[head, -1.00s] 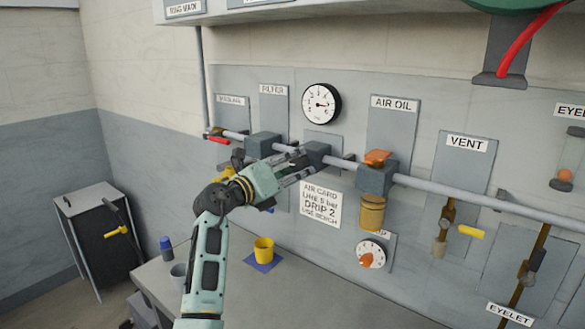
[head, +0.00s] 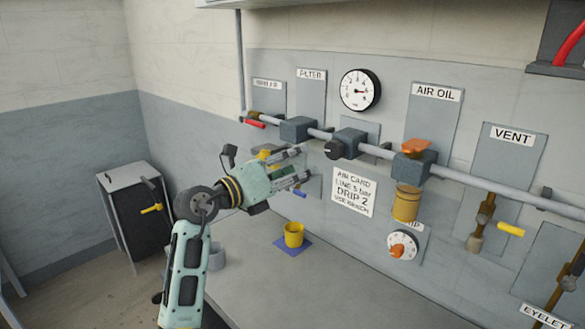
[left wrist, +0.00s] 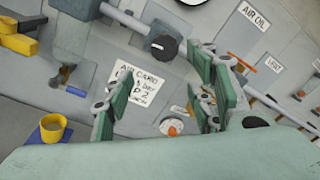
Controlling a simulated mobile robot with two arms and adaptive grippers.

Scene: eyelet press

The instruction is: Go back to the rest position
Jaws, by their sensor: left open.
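My left gripper (head: 302,165) is open and empty. It is in front of the wall panel, left of the dark regulator block with its round black knob (head: 334,150), and apart from it. In the left wrist view my green-padded fingers (left wrist: 165,100) are spread with nothing between them, and the black knob (left wrist: 164,47) shows beyond them. My left arm rises from the bottom of the head view, over the bench. My right gripper is not in view.
The air pipe (head: 480,178) crosses the panel with the filter block (head: 297,129), air oil unit (head: 407,203) and vent valve (head: 482,222). A yellow cup (head: 294,235) stands on a blue mat on the bench (head: 330,290). A grey cup (head: 217,258) is partly behind my arm. A dark cabinet stands left.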

